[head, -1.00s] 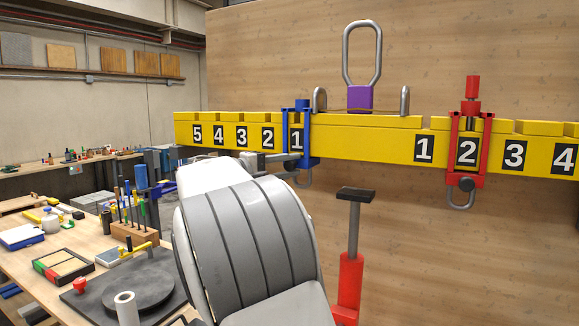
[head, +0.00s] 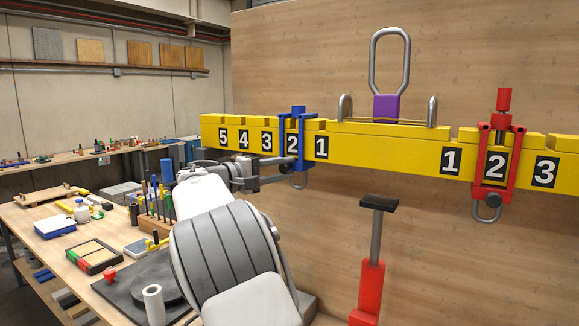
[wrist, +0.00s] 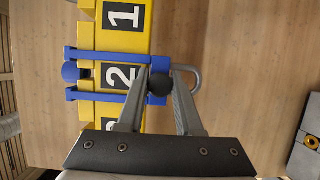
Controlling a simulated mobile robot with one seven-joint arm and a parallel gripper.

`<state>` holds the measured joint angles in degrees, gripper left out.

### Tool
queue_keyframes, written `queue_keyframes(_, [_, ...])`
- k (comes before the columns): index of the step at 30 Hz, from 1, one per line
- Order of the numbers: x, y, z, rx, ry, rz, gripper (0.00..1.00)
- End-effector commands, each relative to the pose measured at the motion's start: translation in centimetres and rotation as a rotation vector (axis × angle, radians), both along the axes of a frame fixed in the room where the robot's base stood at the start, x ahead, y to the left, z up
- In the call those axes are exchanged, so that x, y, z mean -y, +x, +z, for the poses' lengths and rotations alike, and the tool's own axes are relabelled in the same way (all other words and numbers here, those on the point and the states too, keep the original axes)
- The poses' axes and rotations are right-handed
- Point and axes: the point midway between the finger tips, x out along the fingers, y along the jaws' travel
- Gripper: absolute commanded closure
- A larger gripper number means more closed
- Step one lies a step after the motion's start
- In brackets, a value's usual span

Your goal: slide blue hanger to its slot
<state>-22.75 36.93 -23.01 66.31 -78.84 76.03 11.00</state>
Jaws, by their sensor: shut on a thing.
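The blue hanger (head: 303,148) hangs on the yellow beam (head: 375,148) over the left-hand number 2, between the marks 1 and 3. Its grey ring shows below the beam. In the wrist view the blue hanger (wrist: 86,53) straddles the beam (wrist: 118,40) around the number 2. My gripper (wrist: 158,80) is shut on the dark round knob of the blue hanger. In the head view my gripper (head: 283,162) reaches the hanger's lower part from the left, partly hidden by my arm.
A red hanger (head: 494,160) sits at the right-hand 2. A purple block with a grey lifting loop (head: 387,105) stands mid-beam. A red stand with a dark top (head: 372,262) rises below. A cluttered workbench (head: 40,250) is at left.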

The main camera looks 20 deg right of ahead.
Motion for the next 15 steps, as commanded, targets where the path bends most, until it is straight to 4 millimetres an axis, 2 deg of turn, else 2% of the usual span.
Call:
queue_keyframes(5, [0.11,-0.12,0.07,0.002,-0.001,-0.004,1.00])
queue_keyframes(6, [0.11,-0.13,0.07,0.002,-0.001,-0.004,0.58])
queue_keyframes(9, [0.11,-0.12,0.05,0.001,-0.001,-0.004,0.40])
queue_keyframes(10, [0.10,-0.11,0.04,0.001,-0.001,-0.004,0.37])
queue_keyframes(15, [0.09,-0.10,0.01,0.001,-0.001,-0.003,0.37])
